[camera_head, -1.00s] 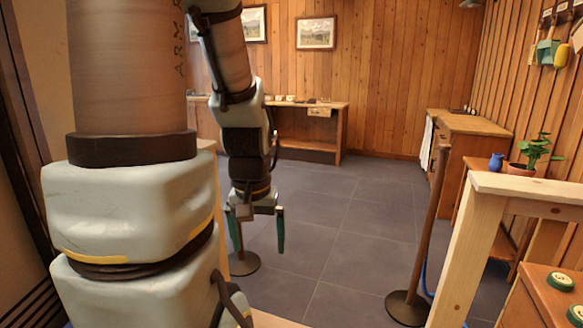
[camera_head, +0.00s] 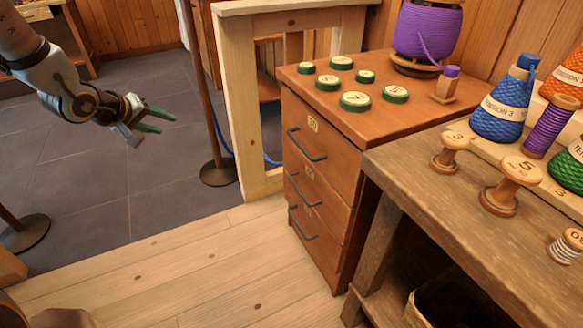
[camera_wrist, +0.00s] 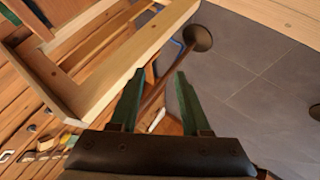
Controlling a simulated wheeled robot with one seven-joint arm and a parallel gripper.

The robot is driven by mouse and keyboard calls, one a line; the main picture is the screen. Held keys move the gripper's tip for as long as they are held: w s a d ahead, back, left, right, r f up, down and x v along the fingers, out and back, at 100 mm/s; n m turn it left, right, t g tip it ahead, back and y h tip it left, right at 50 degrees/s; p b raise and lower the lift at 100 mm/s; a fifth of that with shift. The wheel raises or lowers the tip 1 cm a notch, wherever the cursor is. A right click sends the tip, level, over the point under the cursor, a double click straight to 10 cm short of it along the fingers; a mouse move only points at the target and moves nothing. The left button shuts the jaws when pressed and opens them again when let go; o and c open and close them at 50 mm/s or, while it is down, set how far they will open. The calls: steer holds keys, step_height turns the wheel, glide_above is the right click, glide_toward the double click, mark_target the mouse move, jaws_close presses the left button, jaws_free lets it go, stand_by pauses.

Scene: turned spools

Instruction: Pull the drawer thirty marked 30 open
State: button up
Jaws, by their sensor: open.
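A wooden drawer cabinet (camera_head: 330,190) stands right of centre in the head view. Its front has a top drawer (camera_head: 325,145), a middle drawer (camera_head: 322,190) and a bottom drawer (camera_head: 312,238), each with a dark bar handle and all looking shut. The top drawer has a small pale label (camera_head: 313,124); its number is too small to read surely, and so are the lower labels. My gripper (camera_head: 162,120) is open and empty, up and left of the cabinet, well apart from the handles. Its green fingers also show in the wrist view (camera_wrist: 160,74).
A pale wooden frame (camera_head: 237,90) and a dark post (camera_head: 217,172) stand between my gripper and the cabinet. A workbench (camera_head: 420,185) with spools adjoins the cabinet's right. Green numbered discs (camera_head: 355,101) lie on the cabinet. The floor before the drawers is clear.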

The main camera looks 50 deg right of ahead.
steer(key=s+d+f+g+h+b, duration=0.4)
steer(key=s+d+f, duration=0.4)
steer(key=d, duration=0.4)
steer(key=g+h+b, duration=0.2)
steer(key=g+b, duration=0.1)
steer(key=g, duration=0.3)
glide_toward(299, 143)
steer(key=shift+m, duration=0.4)
steer(key=x, duration=0.3)
steer(key=b+x, duration=0.1)
steer(key=x, duration=0.3)
steer(key=b+x, duration=0.1)
steer(key=x, duration=0.2)
steer(key=shift+s+d+f, duration=0.1)
steer(key=shift+f, duration=0.25)
jaws_close()
